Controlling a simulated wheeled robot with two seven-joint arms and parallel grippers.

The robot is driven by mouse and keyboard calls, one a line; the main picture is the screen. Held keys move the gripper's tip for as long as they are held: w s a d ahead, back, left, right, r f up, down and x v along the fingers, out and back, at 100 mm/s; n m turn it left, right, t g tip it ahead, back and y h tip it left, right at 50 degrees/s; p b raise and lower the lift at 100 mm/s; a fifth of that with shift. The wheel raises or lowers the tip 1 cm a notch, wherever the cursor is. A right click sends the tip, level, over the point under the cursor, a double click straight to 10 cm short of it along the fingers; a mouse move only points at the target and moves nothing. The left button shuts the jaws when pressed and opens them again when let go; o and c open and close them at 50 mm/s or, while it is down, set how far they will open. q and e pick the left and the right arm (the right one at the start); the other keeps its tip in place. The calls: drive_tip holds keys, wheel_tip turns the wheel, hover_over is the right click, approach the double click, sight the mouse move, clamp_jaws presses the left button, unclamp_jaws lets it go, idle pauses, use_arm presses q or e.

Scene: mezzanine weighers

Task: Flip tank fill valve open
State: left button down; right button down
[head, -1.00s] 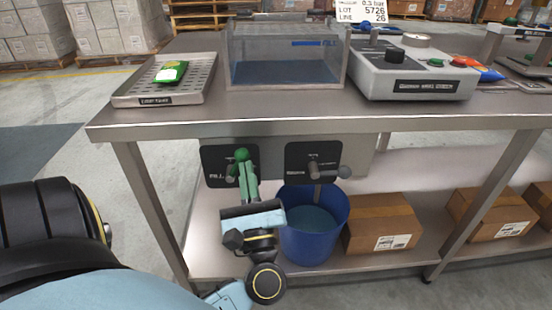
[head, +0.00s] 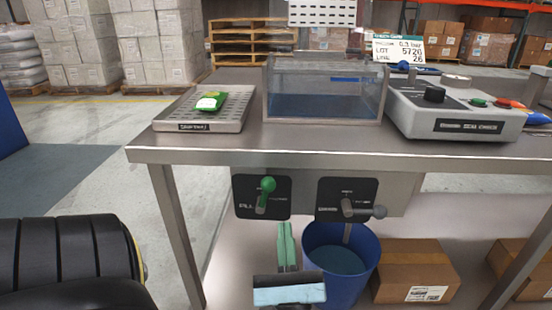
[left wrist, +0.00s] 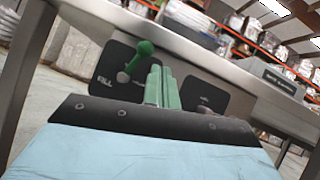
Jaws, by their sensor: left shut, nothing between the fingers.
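The fill valve (head: 265,192) has a green-knobbed lever on a black plate marked FILL, on the panel under the table's front edge. Its lever points up, slightly tilted; it also shows in the left wrist view (left wrist: 136,60). The clear tank (head: 325,92) stands on the table above it and holds some blue-tinted water. My left gripper (head: 286,228) is shut and empty, below the fill plate and apart from the lever. In the left wrist view its green fingers (left wrist: 161,80) are together, appearing right of the lever. My right gripper is not in view.
A second valve with a grey-knobbed lever (head: 376,211) sits to the right on its own black plate. A blue bucket (head: 313,238) stands below it, close to my left gripper. A cardboard box (head: 415,265) is on the lower shelf. The tabletop edge (head: 330,157) overhangs the panel.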

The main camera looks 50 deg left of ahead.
use_arm(q)
drive_tip(key=s+d+f, duration=0.2)
drive_tip(key=d+f, duration=0.1)
drive_tip(key=d, duration=0.3)
drive_tip(key=shift+d, duration=0.25)
drive_tip(key=shift+s+f, duration=0.1)
drive_tip(key=shift+s, duration=0.1)
